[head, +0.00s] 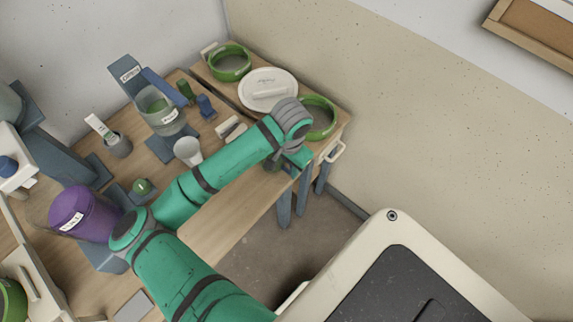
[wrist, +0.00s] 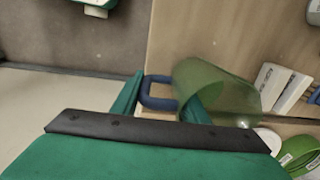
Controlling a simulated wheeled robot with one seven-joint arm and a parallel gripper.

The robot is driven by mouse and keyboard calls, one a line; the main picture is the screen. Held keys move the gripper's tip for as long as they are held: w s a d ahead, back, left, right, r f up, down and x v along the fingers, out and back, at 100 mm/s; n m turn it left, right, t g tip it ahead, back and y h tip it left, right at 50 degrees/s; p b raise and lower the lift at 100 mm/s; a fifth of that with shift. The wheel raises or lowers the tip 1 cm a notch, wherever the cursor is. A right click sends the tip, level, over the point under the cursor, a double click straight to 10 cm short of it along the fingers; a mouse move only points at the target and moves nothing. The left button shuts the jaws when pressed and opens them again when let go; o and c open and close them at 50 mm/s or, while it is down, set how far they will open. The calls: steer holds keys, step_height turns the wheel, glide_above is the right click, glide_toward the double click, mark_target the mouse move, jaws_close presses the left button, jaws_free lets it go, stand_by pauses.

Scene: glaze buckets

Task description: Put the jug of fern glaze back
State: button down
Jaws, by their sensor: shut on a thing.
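In the wrist view a see-through green jug (wrist: 222,92) lies tilted across the picture, with a dark blue handle (wrist: 158,92) on its left. My gripper (wrist: 162,98) is shut on that handle, one green finger on each side. In the head view my gripper (head: 291,162) is at the right end of the wooden table, near its front edge. The held jug is mostly hidden there by my arm. No label on it shows. Another clear jug (head: 160,108) with greenish contents and an unreadable label stands farther left on the table.
A purple bucket (head: 82,213) stands at the left. A white lid (head: 268,89) and green-rimmed buckets (head: 230,63) are at the back right. A white cup (head: 187,151) and small blue and green items stand mid-table. The table (head: 225,225) is bare along its front edge.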

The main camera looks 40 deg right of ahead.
steer(key=c, duration=1)
jaws_free()
steer(key=shift+f, duration=0.1)
steer(key=shift+c, duration=0.2)
steer(key=shift+w, duration=0.1)
steer(key=r, duration=0.8)
steer(key=s+r, duration=0.1)
steer(key=r, duration=0.3)
steer(key=shift+r, duration=0.15)
